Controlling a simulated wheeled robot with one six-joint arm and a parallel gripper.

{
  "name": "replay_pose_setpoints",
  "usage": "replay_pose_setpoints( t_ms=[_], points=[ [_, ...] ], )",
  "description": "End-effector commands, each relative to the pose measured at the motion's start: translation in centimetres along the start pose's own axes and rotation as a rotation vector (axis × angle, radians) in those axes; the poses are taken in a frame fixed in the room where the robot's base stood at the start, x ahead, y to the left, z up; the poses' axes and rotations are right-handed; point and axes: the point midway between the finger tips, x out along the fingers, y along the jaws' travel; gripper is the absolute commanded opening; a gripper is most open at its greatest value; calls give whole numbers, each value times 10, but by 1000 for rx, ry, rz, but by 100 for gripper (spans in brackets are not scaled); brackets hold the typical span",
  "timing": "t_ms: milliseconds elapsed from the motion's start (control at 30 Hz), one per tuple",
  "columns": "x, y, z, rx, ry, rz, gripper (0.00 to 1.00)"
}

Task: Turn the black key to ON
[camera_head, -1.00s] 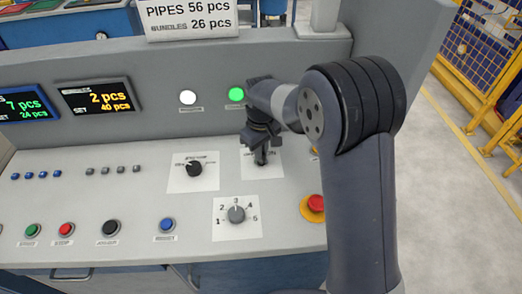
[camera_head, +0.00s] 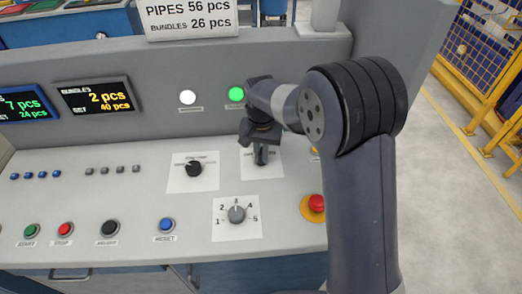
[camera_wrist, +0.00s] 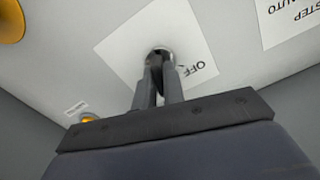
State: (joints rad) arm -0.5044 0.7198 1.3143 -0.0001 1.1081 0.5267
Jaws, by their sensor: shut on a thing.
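The black key (camera_wrist: 156,62) stands in a round metal lock on a white label plate (camera_wrist: 135,45) marked OFF; the rest of the lettering is hidden. My gripper (camera_wrist: 158,78) is shut on the key, one finger on each side of it, in the wrist view. In the head view my gripper (camera_head: 261,157) points down at the plate (camera_head: 275,168), and the key itself is hidden behind the fingers. Which way the key points is hard to tell.
A black selector knob (camera_head: 194,169) sits to the left, and a grey numbered dial (camera_head: 236,214) is nearer the front. A red emergency button (camera_head: 316,204) on a yellow base is to the right. A green lamp (camera_head: 236,94) glows behind my gripper.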

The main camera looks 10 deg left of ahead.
Motion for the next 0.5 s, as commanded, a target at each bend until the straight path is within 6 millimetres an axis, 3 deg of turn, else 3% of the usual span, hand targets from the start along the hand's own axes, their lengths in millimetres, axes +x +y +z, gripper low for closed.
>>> replay_pose_setpoints(
  t_ms=[500],
  points=[
    [-1, 0, 0, 405, 1, -1, 0]
  ],
)
